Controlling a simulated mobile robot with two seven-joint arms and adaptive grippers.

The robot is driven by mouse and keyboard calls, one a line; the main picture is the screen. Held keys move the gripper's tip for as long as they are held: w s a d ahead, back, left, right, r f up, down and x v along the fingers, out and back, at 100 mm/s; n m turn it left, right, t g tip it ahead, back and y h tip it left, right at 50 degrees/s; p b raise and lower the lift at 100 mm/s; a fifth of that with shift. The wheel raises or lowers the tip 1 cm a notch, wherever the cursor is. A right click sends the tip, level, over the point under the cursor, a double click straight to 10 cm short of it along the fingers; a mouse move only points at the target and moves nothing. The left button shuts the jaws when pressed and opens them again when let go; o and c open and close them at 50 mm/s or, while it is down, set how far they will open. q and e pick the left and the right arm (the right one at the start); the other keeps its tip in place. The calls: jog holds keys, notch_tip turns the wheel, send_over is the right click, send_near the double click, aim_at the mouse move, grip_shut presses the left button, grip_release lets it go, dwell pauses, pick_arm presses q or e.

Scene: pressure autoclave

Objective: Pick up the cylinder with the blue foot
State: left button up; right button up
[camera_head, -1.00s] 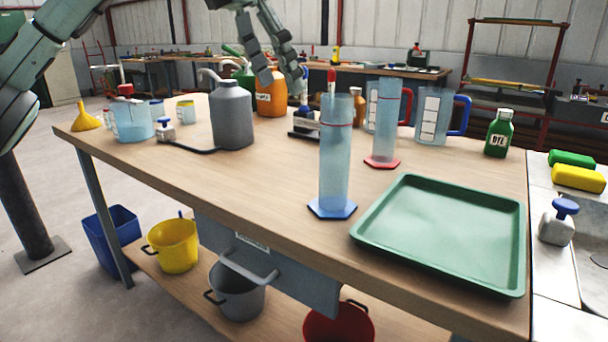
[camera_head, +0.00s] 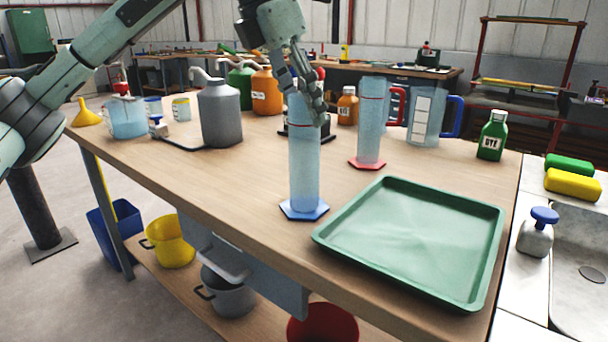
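The cylinder with the blue foot (camera_head: 304,170) is a tall, clear bluish tube standing upright on the workbench (camera_head: 225,180), left of the green tray. My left gripper (camera_head: 303,104) is at its upper end, pointing down from above. Its fingers look spread, one near each side of the rim; one overlaps the right edge of the tube. I cannot tell whether they touch it. The gripper hides part of the rim. A similar cylinder with a red foot (camera_head: 370,125) stands behind and to the right. My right gripper is not in view.
The green tray (camera_head: 415,235) lies close to the blue foot. Jugs with a red handle (camera_head: 398,105) and a blue handle (camera_head: 424,118), and a green bottle (camera_head: 492,136), stand behind. A grey can (camera_head: 221,115) is at left. The bench front left of the cylinder is clear.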

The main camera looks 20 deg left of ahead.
pick_arm(q)
jog(key=c, duration=1)
grip_shut()
jog(key=shift+r, duration=0.1)
